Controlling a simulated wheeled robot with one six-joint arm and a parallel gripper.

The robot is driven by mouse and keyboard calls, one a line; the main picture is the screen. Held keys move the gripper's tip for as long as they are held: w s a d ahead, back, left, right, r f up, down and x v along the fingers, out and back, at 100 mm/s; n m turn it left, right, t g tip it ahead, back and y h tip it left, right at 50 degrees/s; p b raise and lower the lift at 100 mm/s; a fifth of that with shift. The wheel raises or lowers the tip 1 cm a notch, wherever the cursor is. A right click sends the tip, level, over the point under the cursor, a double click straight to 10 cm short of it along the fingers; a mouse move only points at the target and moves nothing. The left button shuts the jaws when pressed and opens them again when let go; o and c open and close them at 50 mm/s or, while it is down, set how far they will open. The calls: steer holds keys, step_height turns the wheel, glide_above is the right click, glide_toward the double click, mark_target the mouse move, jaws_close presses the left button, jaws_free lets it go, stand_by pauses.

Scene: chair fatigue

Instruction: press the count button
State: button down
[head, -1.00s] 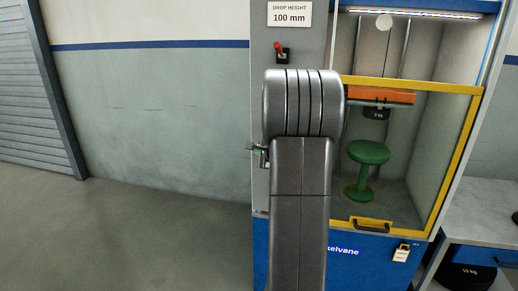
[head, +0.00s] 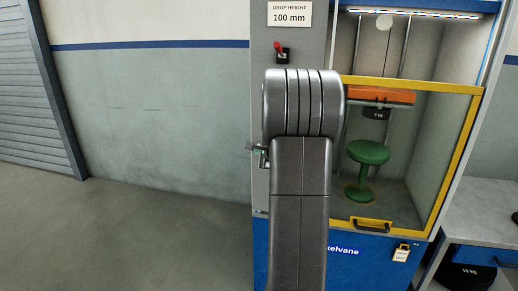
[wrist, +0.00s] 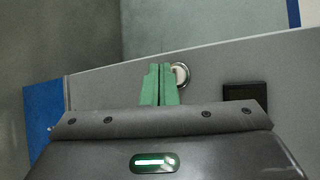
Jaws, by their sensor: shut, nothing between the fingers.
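A round pale button (wrist: 182,75) with a metal ring sits on the grey panel of the test machine, in the wrist view. My gripper (wrist: 160,69) has green fingers, shut together and empty. The fingertips are just left of the button, and the right finger overlaps its left edge in the picture. I cannot tell whether they touch it. In the head view my gripper (head: 252,147) pokes out left of my arm, beside the machine's left edge. The button is hidden there. No label shows on the button.
A dark display (wrist: 245,96) is right of the button. In the head view, a red switch (head: 281,50) sits under the drop height sign (head: 290,14). A green stool (head: 368,153) stands behind the yellow-framed guard (head: 408,84) under a weight. Open floor lies left.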

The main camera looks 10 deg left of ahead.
steer(key=shift+w, duration=0.1)
stand_by(0.5)
steer(key=shift+w, duration=0.3)
steer(key=shift+w, duration=0.4)
stand_by(0.5)
steer(key=shift+s, duration=0.1)
steer(key=shift+s+b, duration=0.3)
steer(key=shift+s, duration=0.4)
steer(key=s+b, duration=0.2)
steer(key=s, duration=0.3)
stand_by(0.4)
steer(key=shift+w, duration=0.1)
stand_by(0.5)
